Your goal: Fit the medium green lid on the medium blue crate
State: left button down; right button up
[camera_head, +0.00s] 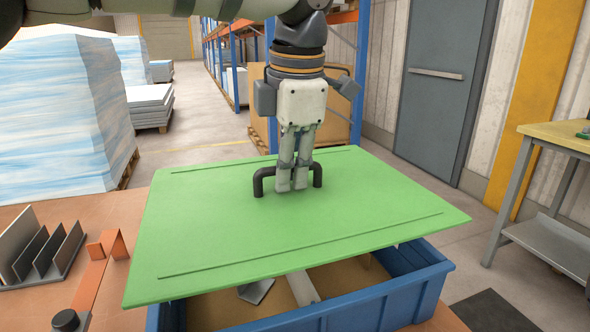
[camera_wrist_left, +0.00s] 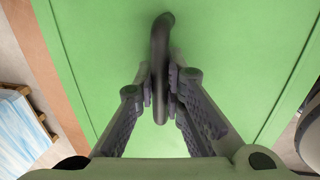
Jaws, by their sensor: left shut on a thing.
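The green lid (camera_head: 300,222) is a flat panel with a black arched handle (camera_head: 259,182) in its middle. My left gripper (camera_head: 292,186) is shut on the handle from above. In the left wrist view the fingers (camera_wrist_left: 161,90) press on both sides of the handle bar. The blue crate (camera_head: 370,304) is below the lid, with its front and right walls showing. The lid sits above the rim, apart from it at the front, and is turned relative to the crate. Several parts show inside the crate; its back is hidden by the lid. My right gripper is not in view.
An orange-brown table (camera_head: 85,222) carries a rack of dark plates (camera_head: 40,250) and an orange bracket (camera_head: 95,270) left of the lid. Wrapped pallets (camera_head: 65,115) stand behind on the left. A workbench (camera_head: 560,140) stands at the right, with floor between.

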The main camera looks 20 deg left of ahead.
aim_at(289, 193)
pick_arm(q)
jog(key=shift+a+f, duration=0.1)
jog(key=shift+f, duration=0.25)
jog(key=shift+s+f, duration=0.1)
jog(key=shift+f, duration=2.7)
jog(key=shift+f, duration=0.25)
jog(key=c, duration=1.6)
grip_release()
